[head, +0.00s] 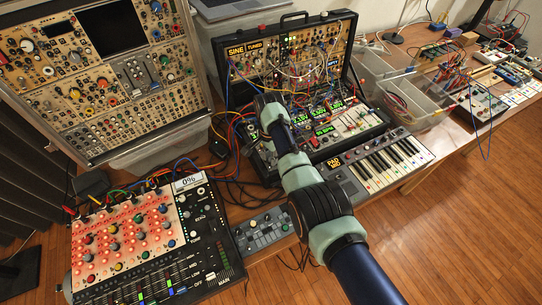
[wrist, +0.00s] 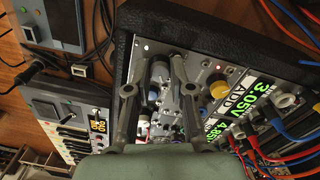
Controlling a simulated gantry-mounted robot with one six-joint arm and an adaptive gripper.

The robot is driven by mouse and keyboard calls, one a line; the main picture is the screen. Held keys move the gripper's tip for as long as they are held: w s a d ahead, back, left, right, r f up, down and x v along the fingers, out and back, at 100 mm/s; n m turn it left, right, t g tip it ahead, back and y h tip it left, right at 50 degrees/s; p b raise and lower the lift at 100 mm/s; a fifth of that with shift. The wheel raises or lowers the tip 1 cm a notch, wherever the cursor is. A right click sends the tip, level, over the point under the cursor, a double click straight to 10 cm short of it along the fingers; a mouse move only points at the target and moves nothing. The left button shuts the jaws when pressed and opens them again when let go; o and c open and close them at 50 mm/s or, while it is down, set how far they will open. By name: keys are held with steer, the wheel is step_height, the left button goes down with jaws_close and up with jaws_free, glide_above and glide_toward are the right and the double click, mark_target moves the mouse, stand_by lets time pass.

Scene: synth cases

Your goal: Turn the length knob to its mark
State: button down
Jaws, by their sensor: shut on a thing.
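My gripper (wrist: 153,77) reaches down to a silver module panel (wrist: 203,72) in the wrist view, one finger on each side of a small grey knob (wrist: 155,76). The gripper is shut on this knob. The fingers and shadow partly hide it, and I cannot read its label or see a mark, so I cannot tell from print that it is the length knob. A yellow knob (wrist: 218,90) stands just right of the fingers. In the head view my arm covers the gripped spot in the lower part of the black synth case (head: 352,75).
Green displays (wrist: 262,92) and red and blue patch cables (wrist: 284,133) crowd the right of the wrist view. A small keyboard (head: 383,163) sits in front of the case. A drum machine (head: 130,240) and a large modular rack (head: 105,75) stand left.

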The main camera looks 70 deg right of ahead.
steer(key=n+p, duration=0.2)
steer(key=n, duration=0.3)
steer(key=shift+r+n, duration=0.1)
steer(key=shift+n, duration=0.3)
steer(key=n+p, duration=0.1)
steer(key=n, duration=0.4)
steer(key=shift+n+p, duration=0.4)
steer(key=c, duration=1)
jaws_free()
